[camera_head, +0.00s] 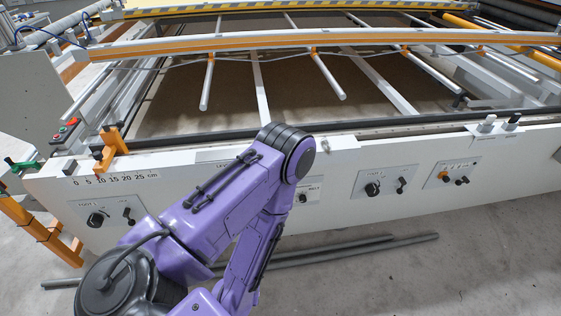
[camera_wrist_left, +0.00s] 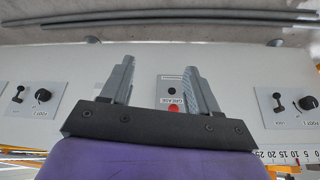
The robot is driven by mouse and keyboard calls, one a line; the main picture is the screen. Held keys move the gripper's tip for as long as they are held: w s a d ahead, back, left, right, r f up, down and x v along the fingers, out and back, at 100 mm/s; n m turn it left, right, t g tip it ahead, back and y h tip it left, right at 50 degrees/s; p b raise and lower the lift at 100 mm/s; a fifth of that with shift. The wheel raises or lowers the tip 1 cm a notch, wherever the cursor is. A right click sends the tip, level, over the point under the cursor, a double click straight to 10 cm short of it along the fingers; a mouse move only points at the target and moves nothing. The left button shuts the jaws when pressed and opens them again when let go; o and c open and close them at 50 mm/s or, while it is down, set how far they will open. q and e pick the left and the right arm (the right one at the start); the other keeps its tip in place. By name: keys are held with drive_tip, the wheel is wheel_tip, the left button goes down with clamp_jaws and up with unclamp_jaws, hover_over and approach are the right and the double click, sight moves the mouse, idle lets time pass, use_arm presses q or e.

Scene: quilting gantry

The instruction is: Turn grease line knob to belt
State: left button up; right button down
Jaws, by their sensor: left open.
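The grease panel (camera_wrist_left: 164,92) is a small grey plate on the white machine front, with a red dot and a black mark. It shows between my left gripper's fingers in the left wrist view, and one finger covers its side edge. I cannot make out a knob or its setting there. My left gripper (camera_wrist_left: 162,88) is open and empty, its fingers pointing at the machine front. In the head view my purple arm hides that gripper. Beside the arm a partly hidden panel (camera_head: 313,188) shows a small dark knob (camera_head: 303,198); its label is too small to read.
Similar panels with knobs and levers sit on both sides: the foot 1 panel (camera_head: 108,222), the foot 2 panel (camera_head: 386,176) and one with an orange knob (camera_head: 453,173). Grey rods (camera_head: 380,247) lie on the floor below. Orange brackets (camera_head: 112,142) stick out at the left.

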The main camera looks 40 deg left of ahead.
use_arm(q)
drive_tip(key=w+d+f+n+t+b, duration=0.3)
drive_tip(key=w+f+n+b, duration=0.1)
drive_tip(key=w+f+b, duration=0.55)
drive_tip(key=n+t+y+b, duration=0.5)
drive_tip(key=n+y+b, duration=0.6)
drive_tip(key=n+b, duration=2.15)
approach(304, 200)
drive_tip(key=shift+m, duration=0.45)
drive_tip(key=b+x, duration=0.1)
drive_tip(key=x, duration=0.2)
drive_tip(key=b+x, duration=0.1)
drive_tip(key=x, duration=0.1)
drive_tip(key=b+x, duration=0.2)
drive_tip(key=x, duration=0.1)
drive_tip(key=shift+w+a+f, duration=0.1)
drive_tip(key=shift+a+f, duration=0.15)
drive_tip(key=shift+a, duration=0.1)
drive_tip(key=shift+w+a+r+h, duration=0.15)
drive_tip(key=shift+w+a+h, duration=0.15)
drive_tip(key=shift+w+a, duration=0.1)
drive_tip(key=shift+d, duration=0.1)
drive_tip(key=c, duration=1)
